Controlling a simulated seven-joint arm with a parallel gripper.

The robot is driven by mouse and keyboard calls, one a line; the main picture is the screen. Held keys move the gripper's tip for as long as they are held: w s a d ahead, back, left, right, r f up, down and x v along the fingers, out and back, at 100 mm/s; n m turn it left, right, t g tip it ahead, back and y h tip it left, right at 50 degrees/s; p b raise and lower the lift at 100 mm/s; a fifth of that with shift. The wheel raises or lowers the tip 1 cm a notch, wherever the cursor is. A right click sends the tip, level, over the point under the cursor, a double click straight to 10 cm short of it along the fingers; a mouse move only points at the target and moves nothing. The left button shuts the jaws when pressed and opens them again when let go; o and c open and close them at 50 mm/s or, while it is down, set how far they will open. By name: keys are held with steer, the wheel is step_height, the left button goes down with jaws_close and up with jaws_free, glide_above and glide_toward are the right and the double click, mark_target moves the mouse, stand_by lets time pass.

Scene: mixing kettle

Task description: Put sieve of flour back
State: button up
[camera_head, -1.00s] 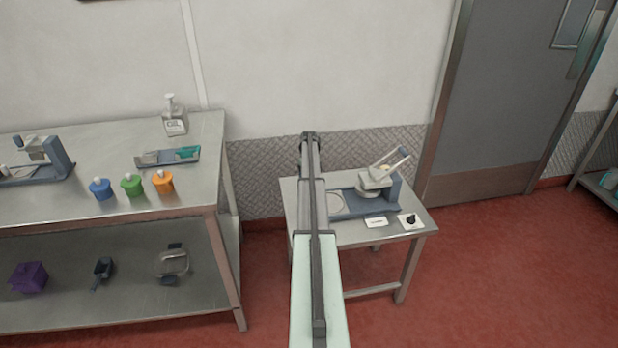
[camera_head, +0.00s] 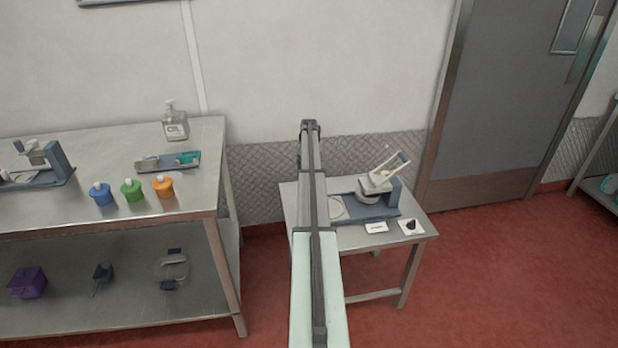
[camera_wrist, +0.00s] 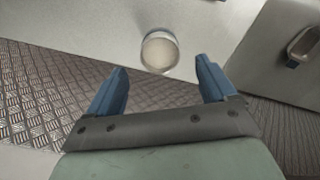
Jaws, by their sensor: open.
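In the wrist view, the two blue fingers of my gripper (camera_wrist: 160,85) are spread apart with nothing between them. A round, clear-walled vessel with pale contents (camera_wrist: 159,50) is beyond the fingertips, apart from them; I cannot tell whether it is the sieve of flour. A clear object with a blue end (camera_wrist: 303,45) sits on a grey surface at the right. In the head view, my arm hides the gripper. A blue-grey stand (camera_head: 378,211) with a pale bowl and a tilted clear part (camera_head: 392,167) is on the small table (camera_head: 400,240).
Two small cards (camera_head: 376,228) lie at the small table's front. The left bench (camera_head: 60,222) holds blue, green and orange pots (camera_head: 163,187), a tray (camera_head: 168,162) and a bottle (camera_head: 175,122). Its lower shelf holds a purple box (camera_head: 27,283), a dark scoop and a clear blue-handled item (camera_head: 173,268).

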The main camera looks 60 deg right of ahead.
step_height(320, 180, up, 4)
steer(key=shift+r, duration=0.15)
stand_by(0.4)
